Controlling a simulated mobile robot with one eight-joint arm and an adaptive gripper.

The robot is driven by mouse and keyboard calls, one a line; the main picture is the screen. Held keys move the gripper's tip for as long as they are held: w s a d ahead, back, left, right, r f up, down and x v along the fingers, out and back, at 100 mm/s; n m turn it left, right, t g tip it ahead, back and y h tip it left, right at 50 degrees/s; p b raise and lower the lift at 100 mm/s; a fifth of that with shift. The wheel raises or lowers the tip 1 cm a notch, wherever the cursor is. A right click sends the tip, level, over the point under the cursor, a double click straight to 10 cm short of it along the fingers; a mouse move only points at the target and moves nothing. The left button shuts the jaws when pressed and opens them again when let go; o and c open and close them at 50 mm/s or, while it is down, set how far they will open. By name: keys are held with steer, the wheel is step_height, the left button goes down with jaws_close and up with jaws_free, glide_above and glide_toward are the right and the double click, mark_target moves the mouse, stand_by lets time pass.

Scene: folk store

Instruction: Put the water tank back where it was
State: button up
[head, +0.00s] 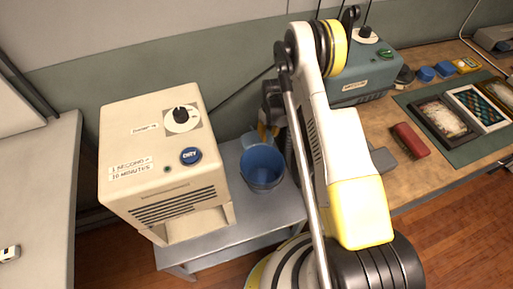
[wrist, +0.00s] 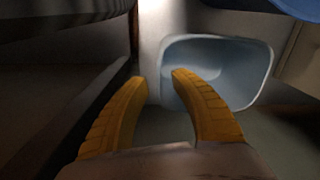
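A pale blue, open-topped container (wrist: 240,58), which looks like the water tank, shows in the wrist view just ahead of my fingers. In the head view it is a pale patch (head: 248,138) behind a darker blue bucket (head: 263,168), mostly hidden. My gripper (wrist: 159,78) has its yellow fingers apart. The left finger is outside the container's left wall, and the right fingertip overlaps its opening. That wall appears in the gap between the fingertips; I cannot tell if either finger touches it. In the head view my gripper (head: 266,132) is partly hidden by my arm.
A beige machine (head: 165,165) with a dial and blue button stands left of the bucket on a grey low table (head: 278,205). Right are a wooden bench (head: 400,165), a teal device (head: 362,75), a red block (head: 410,140) and framed pictures on a green mat (head: 480,135).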

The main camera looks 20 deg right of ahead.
steer(key=shift+r, duration=0.1)
jaws_close()
step_height(320, 180, up, 18)
steer(key=p, duration=0.6)
steer(key=shift+p, duration=0.35)
